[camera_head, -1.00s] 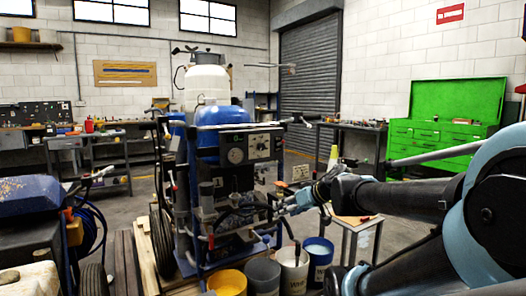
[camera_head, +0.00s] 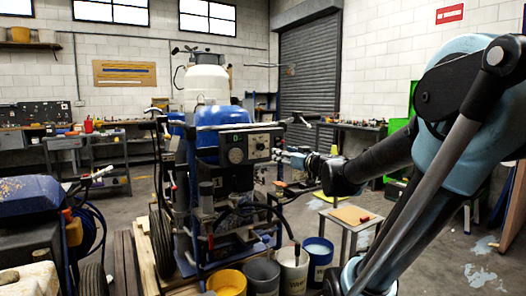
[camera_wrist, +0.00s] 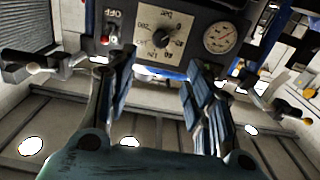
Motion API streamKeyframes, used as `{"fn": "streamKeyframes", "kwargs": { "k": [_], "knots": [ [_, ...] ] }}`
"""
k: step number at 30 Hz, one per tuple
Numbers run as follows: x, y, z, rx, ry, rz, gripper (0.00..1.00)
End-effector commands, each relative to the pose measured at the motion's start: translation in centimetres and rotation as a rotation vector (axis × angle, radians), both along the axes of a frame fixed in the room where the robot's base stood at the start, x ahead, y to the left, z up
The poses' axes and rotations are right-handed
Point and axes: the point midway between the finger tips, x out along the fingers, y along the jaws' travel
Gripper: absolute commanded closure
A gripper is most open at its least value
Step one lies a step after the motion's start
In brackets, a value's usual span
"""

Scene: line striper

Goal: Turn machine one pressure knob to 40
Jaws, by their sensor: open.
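The blue line striper (camera_head: 228,185) stands in the middle of the head view, its dark control panel (camera_head: 218,147) facing me. In the wrist view the pressure knob (camera_wrist: 161,38) is a dark knob on a pale numbered dial, framed between my fingers. I cannot read its exact setting. A round white gauge (camera_wrist: 221,37) is on its right, and an OFF-marked switch (camera_wrist: 112,15) and red button (camera_wrist: 105,40) are on its left. My gripper (camera_wrist: 158,65) is open and empty, apart from the knob. In the head view my gripper (camera_head: 284,156) is just right of the panel.
Buckets, including a yellow one (camera_head: 227,283), stand before the machine. A small table (camera_head: 350,218) is to the right. Another blue machine (camera_head: 32,195) is at the left. Handlebar ends (camera_wrist: 27,60) flank the panel in the wrist view.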

Motion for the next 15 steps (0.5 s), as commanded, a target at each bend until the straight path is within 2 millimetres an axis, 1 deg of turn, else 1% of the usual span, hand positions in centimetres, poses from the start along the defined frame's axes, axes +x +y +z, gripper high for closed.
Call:
{"fn": "streamKeyframes", "kwargs": {
  "k": [15],
  "knots": [
    [4.6,3.2,0.0,-0.001,0.001,0.002,0.52]
  ]
}}
